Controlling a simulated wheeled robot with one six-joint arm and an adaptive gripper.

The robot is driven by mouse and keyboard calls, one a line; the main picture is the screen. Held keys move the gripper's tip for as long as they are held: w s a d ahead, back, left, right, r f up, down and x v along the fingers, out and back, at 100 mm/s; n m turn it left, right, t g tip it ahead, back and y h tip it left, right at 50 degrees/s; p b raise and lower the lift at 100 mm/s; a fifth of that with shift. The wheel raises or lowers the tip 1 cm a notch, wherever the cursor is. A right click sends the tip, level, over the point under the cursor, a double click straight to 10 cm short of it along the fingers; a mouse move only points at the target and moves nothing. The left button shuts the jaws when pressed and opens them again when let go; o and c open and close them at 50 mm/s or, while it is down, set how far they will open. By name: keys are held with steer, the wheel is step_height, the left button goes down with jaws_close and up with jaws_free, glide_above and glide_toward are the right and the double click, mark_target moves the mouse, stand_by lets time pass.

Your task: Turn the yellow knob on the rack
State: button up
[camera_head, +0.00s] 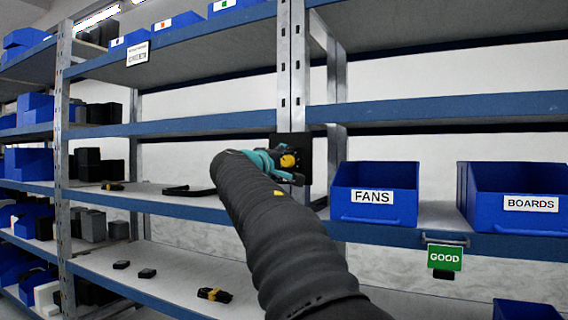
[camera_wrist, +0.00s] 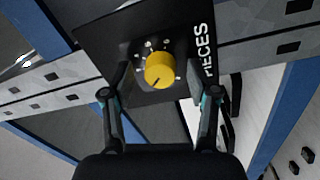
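The yellow knob (camera_wrist: 159,70) sits on a black panel (camera_wrist: 128,40) fixed to the rack's upright. In the head view the knob (camera_head: 288,161) shows just past my gripper (camera_head: 278,166), with the black panel (camera_head: 305,146) behind. In the wrist view my gripper (camera_wrist: 162,90) is open, one finger to the left of the knob and one to the right, with gaps on both sides. Whether the fingertips reach the knob's depth I cannot tell.
Blue bins labelled FANS (camera_head: 374,195) and BOARDS (camera_head: 515,197) stand on the shelf to the right. A green GOOD sign (camera_head: 444,257) hangs below them. Small dark items lie on the left shelves. White lettering, partly readable as "PIECES" (camera_wrist: 207,50), edges the panel.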

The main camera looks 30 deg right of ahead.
steer(key=v, duration=1.2)
stand_by(0.3)
